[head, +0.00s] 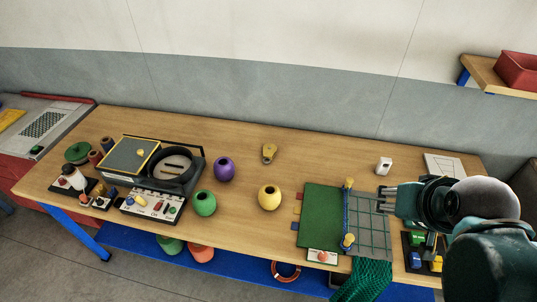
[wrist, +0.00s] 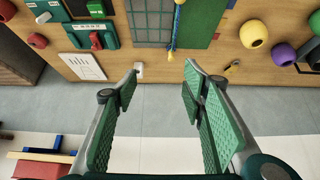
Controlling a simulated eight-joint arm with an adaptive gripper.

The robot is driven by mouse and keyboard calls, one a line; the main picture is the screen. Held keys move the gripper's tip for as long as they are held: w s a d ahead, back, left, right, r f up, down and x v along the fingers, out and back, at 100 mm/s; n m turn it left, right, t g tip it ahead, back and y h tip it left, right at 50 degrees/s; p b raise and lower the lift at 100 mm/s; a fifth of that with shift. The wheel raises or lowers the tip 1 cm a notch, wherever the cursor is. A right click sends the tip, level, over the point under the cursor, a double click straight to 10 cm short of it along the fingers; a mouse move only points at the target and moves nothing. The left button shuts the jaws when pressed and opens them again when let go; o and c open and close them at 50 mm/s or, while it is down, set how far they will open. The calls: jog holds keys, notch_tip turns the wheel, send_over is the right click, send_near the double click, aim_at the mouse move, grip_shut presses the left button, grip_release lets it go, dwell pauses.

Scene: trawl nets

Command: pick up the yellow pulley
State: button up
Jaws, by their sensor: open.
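The yellow pulley (head: 269,153) lies on the wooden table near the back middle, apart from other things. It is small, with a rounded body and a narrower top. In the wrist view the yellow pulley (wrist: 232,66) shows small near the table edge, right of my fingers. My gripper (head: 382,199) is above the right part of the table, over the net panel's right side, well to the right of the pulley. In the wrist view my gripper (wrist: 163,78) has its two green-padded fingers wide apart with nothing between them.
Yellow (head: 269,197), purple (head: 224,168) and green (head: 204,202) floats stand left and front of the pulley. A green mat (head: 321,210) with a net panel lies between pulley and gripper. A white block (head: 384,165) stands behind my gripper. Bare tabletop surrounds the pulley.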

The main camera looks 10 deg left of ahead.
jog(key=o, duration=0.4)
jog(key=shift+c, duration=0.2)
jog(key=shift+w+r, duration=0.1)
jog(key=w+a+r+g, duration=0.1)
jog(key=w+a+r, duration=0.1)
jog(key=w+a, duration=0.35)
jog(key=w+a+r+g, duration=0.1)
jog(key=w+a+r, duration=0.1)
jog(key=w, duration=0.7)
jog(key=w+a+f+g, duration=0.2)
jog(key=w+a+f, duration=0.2)
jog(key=w+a, duration=0.8)
jog(key=w+a+f+g, duration=0.1)
jog(key=w+a+f, duration=0.4)
jog(key=a+f, duration=0.2)
jog(key=w+a+f+g, duration=0.1)
jog(key=w+a+f, duration=0.5)
jog(key=f, duration=0.3)
jog(key=w+a+f+g, duration=0.1)
jog(key=w+a+f, duration=0.5)
jog(key=a+f, duration=0.2)
jog(key=shift+w+f, duration=0.15)
jog(key=shift+f, duration=0.25)
jog(key=shift+a+f, duration=0.3)
jog(key=shift+f, duration=0.05)
